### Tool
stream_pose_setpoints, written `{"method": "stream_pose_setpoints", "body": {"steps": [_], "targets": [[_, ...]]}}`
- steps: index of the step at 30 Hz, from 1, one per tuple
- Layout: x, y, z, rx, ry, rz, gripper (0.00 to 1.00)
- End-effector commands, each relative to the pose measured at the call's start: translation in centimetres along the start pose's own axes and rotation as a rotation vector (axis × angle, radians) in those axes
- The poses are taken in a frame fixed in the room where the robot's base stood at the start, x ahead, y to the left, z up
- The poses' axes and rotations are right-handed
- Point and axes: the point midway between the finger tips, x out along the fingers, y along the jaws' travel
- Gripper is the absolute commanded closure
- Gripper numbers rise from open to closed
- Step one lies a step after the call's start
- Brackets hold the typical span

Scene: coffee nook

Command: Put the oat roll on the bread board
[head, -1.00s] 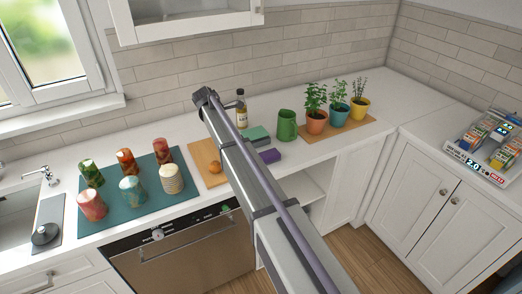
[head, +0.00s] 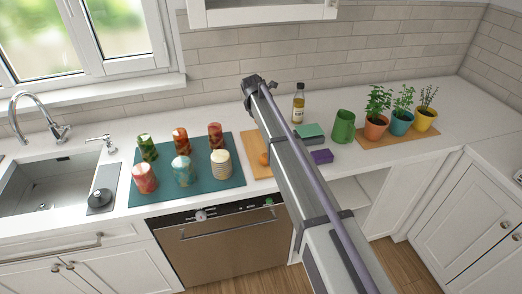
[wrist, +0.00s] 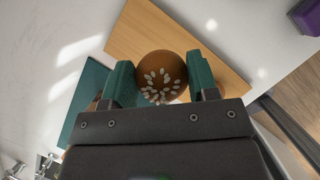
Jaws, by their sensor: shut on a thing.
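In the wrist view the oat roll (wrist: 163,68), round and brown with pale flakes on top, sits between the two teal fingers of my gripper (wrist: 160,76). The gripper is shut on it. The tan wooden bread board (wrist: 215,72) lies behind and below the roll in that view; whether the roll touches it I cannot tell. In the head view the bread board (head: 258,138) lies on the counter, partly hidden by my arm. A small orange-brown round shape, probably the roll (head: 263,158), shows at the arm's left edge over the board. My gripper is hidden there.
A teal mat (head: 205,200) with several patterned candle-like cylinders lies left of the board. A bottle (head: 298,103), green box (head: 310,132), purple block (head: 322,156) and green mug (head: 344,127) stand to the right. Potted plants (head: 376,127) stand further right.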

Motion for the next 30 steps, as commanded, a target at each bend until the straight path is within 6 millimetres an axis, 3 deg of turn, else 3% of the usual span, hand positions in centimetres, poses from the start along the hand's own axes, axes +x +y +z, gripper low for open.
{"method": "stream_pose_setpoints", "body": {"steps": [3,7,15,20,27,30], "targets": [[-0.4,1.5,-0.6,-0.065,-0.008,0.025,0.69],[-0.1,1.6,-0.8,-0.074,-0.009,0.028,0.69],[5.7,1.5,-3.1,-0.071,-0.008,0.026,0.69],[5.7,1.5,-3.1,-0.07,-0.008,0.026,0.69],[9.5,1.5,-4.7,-0.07,-0.008,0.026,0.69],[9.0,1.5,-4.5,-0.07,-0.008,0.026,0.72]]}}
